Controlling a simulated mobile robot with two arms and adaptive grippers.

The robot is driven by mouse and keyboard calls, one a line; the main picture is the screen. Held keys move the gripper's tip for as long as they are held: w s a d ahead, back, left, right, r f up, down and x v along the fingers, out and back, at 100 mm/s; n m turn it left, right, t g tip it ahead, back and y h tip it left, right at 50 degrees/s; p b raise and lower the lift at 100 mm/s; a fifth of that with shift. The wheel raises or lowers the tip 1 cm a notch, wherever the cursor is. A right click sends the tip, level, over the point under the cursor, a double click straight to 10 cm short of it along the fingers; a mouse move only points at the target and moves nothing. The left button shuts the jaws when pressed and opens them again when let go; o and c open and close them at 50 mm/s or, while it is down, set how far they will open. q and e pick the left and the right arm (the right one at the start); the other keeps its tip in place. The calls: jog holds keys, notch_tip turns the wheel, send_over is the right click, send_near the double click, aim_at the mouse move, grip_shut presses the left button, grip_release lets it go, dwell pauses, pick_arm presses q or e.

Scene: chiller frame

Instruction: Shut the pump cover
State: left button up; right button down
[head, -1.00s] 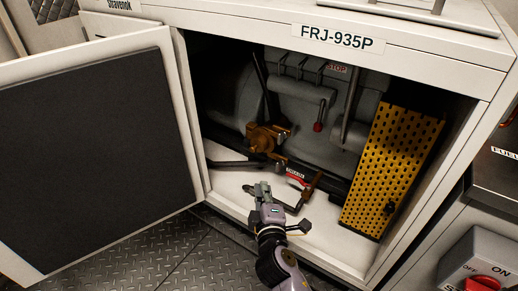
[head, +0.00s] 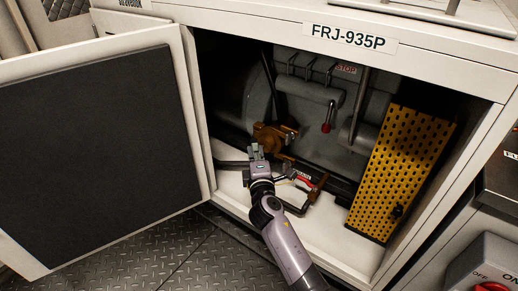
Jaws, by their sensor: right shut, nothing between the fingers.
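A yellow perforated cover (head: 405,165) stands inside the open cabinet at its right side, slightly tilted, with a small dark latch or knob (head: 397,211) near its lower right. I cannot tell for sure if it is the pump cover. A brown-orange pump-like part (head: 270,135) sits left of it, low in the cabinet. My right gripper (head: 257,151) is shut and empty, just below and left of the brown part; I cannot tell if they touch. My right arm hides part of the cabinet floor. My left gripper is not in view.
The white cabinet door (head: 185,120) with a black inner panel stands wide open at the left. A dark bracket with a red label (head: 305,182) lies beside my right gripper. A grey switch box (head: 485,265) is at the lower right. The cabinet's front floor is mostly bare.

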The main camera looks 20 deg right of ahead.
jog(key=shift+w+d, duration=0.5)
jog(key=shift+d, duration=0.25)
jog(key=shift+d, duration=0.1)
